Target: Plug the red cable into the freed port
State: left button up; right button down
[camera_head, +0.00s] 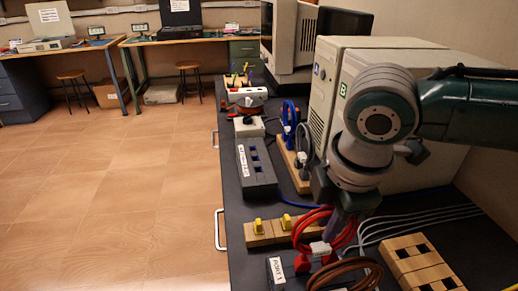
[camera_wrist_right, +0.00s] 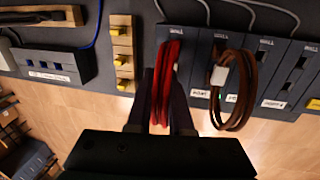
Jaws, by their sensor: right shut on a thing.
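My right gripper (camera_head: 335,222) points down over the bench and is shut on the red cable (camera_head: 306,228). The cable is a coiled loop with a white tag and red plug parts below it. In the right wrist view the red cable (camera_wrist_right: 166,75) hangs between the two dark fingers (camera_wrist_right: 160,112), in front of a dark grey port block (camera_wrist_right: 179,34). I cannot tell whether its plug is seated or apart from a port. A row of grey port blocks (camera_wrist_right: 285,72) with white labels continues to the right. My left gripper is not in view.
A brown cable coil (camera_head: 347,272) hangs close beside the red one, also in the wrist view (camera_wrist_right: 232,95). A wooden block with yellow plugs (camera_head: 266,230) and a wooden socket block (camera_head: 420,264) flank the area. Beige computer cases (camera_head: 411,62) stand behind.

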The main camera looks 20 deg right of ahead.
jog(key=shift+f, duration=0.3)
dwell(0.6)
jog(key=c, duration=0.7)
grip_release()
jog(key=shift+c, duration=0.2)
jog(key=o, duration=0.6)
jog(key=shift+o, duration=0.2)
jog(key=r+p, duration=0.2)
jog(key=p, duration=0.1)
jog(key=r+p, duration=0.2)
jog(key=shift+s+a, duration=0.15)
jog(key=shift+s, duration=0.15)
jog(key=r+p, duration=0.1)
jog(key=p, duration=0.1)
jog(key=r+p, duration=0.2)
jog(key=shift+s+a+r+p, duration=0.1)
jog(key=shift+s+r+p, duration=0.1)
jog(key=shift+s+p, duration=0.15)
